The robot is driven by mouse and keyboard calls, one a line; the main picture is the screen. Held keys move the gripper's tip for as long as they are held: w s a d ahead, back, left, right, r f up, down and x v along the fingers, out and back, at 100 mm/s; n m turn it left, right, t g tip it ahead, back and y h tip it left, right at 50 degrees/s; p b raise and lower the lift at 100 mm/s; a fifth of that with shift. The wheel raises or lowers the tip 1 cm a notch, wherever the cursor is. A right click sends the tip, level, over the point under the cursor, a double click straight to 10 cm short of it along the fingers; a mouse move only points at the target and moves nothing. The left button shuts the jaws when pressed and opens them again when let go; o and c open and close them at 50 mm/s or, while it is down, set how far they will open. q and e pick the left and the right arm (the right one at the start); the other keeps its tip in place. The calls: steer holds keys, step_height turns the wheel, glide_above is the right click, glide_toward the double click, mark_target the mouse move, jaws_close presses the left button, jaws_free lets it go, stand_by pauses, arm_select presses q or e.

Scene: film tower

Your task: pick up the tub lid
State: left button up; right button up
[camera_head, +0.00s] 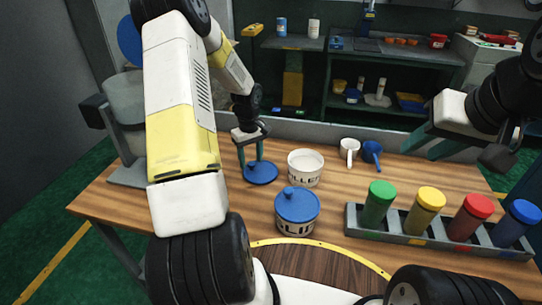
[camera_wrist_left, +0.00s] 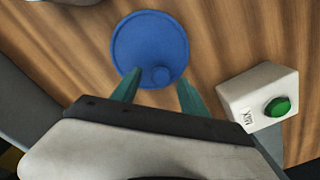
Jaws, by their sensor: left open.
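The loose blue tub lid (camera_head: 261,175) lies flat on the wooden table, left of an open white tub (camera_head: 305,181). In the left wrist view the lid (camera_wrist_left: 140,40) shows as a blue disc with a round knob near its lower edge. My left gripper (camera_head: 250,162) points down over the lid. Its two teal fingers are apart, and in the wrist view the fingertips (camera_wrist_left: 159,87) lie on either side of the knob; whether they touch is unclear. A second tub (camera_head: 297,215) wears a blue lid. My right gripper (camera_head: 417,153) is open and empty at the right.
A rack (camera_head: 400,240) holds green, yellow, red and blue capped bottles at the right front. A white scoop (camera_head: 349,148) and a blue scoop (camera_head: 372,151) lie behind. A white box with a green button (camera_wrist_left: 258,95) stands near the left gripper.

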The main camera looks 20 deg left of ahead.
arm_select(q)
steer(key=shift+f, duration=0.4)
steer(key=shift+c, duration=0.4)
jaws_close()
